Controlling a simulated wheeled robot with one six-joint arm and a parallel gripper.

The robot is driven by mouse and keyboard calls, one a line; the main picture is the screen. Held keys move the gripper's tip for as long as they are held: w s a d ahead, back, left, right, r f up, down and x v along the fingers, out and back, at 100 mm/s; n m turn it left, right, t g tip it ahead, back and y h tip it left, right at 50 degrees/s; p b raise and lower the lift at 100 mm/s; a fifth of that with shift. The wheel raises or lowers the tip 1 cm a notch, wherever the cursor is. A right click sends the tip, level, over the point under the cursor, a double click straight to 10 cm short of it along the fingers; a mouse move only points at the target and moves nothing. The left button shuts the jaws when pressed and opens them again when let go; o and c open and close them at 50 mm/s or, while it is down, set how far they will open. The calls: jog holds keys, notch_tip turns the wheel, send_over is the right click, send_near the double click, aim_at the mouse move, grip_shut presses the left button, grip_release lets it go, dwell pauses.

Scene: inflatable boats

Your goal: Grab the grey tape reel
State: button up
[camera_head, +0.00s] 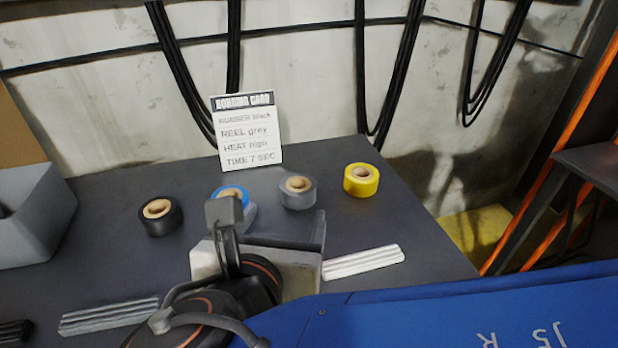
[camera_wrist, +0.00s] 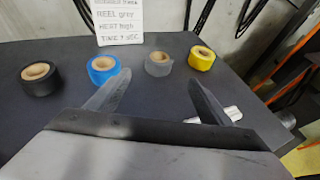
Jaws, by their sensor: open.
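The grey tape reel (camera_head: 297,193) lies flat on the dark table, between the blue reel and the yellow reel. It also shows in the wrist view (camera_wrist: 158,65), beyond my fingertips and roughly between them. My gripper (camera_wrist: 162,88) is open and empty, its two dark fingers apart and pointing toward the row of reels. In the head view my arm and gripper block cover part of the blue tape reel (camera_head: 236,190). The yellow reel (camera_head: 361,180) stands to the right and the black reel (camera_head: 160,217) to the left.
A white card (camera_head: 248,132) reading "REEL grey" stands at the table's back. A grey bin (camera_head: 38,215) is at the left. Pale ribbed strips (camera_head: 362,262) lie on the table right of my gripper. A blue surface (camera_head: 450,315) is in front.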

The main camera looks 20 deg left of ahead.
aim_at(296, 191)
jog(key=x, duration=1.6)
jog(key=shift+w+a+f, duration=0.15)
jog(key=c, duration=1.2)
